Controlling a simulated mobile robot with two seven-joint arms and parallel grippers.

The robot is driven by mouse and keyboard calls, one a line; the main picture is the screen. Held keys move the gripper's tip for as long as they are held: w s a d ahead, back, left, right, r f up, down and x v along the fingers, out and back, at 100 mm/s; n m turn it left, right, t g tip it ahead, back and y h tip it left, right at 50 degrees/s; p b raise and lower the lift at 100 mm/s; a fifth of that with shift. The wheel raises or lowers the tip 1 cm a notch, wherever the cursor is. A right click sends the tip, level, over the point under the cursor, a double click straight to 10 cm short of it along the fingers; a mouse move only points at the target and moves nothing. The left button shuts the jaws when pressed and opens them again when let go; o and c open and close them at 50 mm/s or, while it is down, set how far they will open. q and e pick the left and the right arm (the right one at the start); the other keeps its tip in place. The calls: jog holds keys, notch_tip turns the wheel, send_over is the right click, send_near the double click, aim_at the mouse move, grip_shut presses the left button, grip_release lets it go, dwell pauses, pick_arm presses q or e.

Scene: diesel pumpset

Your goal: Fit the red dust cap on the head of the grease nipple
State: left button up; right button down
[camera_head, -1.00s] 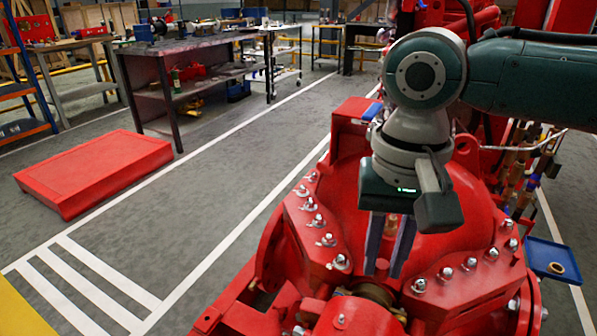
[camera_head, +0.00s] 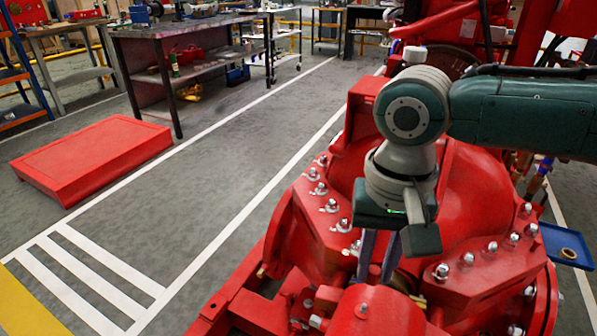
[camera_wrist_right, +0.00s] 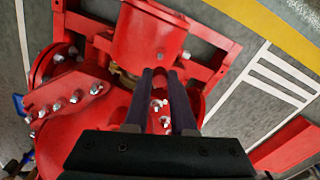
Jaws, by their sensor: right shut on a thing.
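My right gripper (camera_head: 377,280) points down over the red pump, and its two dark fingers are close together. It also shows in the wrist view (camera_wrist_right: 160,75), shut on a small red piece between the fingertips, which I take for the red dust cap (camera_wrist_right: 160,73). The cap is hard to tell from the red casing behind. A small silver fitting, apparently the grease nipple (camera_head: 362,309), stands on the red bearing housing (camera_head: 385,318), below and slightly left of the fingertips. It also shows in the wrist view (camera_wrist_right: 160,57), just beyond the tips. The left gripper is out of view.
The pump casing (camera_head: 460,215) carries several studs and nuts close around my right gripper. A blue tray (camera_head: 552,234) with a brass ring is at the right. A red plinth (camera_head: 90,155) and a workbench (camera_head: 190,35) are at the left, with clear floor between them and the pump.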

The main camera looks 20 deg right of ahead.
jog(key=b, duration=0.3)
send_over(364, 308)
jog(key=shift+f, duration=2.55)
jog(key=shift+p, duration=0.35)
jog(key=shift+p, duration=0.6)
jog(key=shift+f+b, duration=0.3)
jog(key=shift+f, duration=0.2)
jog(key=shift+f+b, duration=0.65)
jog(key=shift+f, duration=0.45)
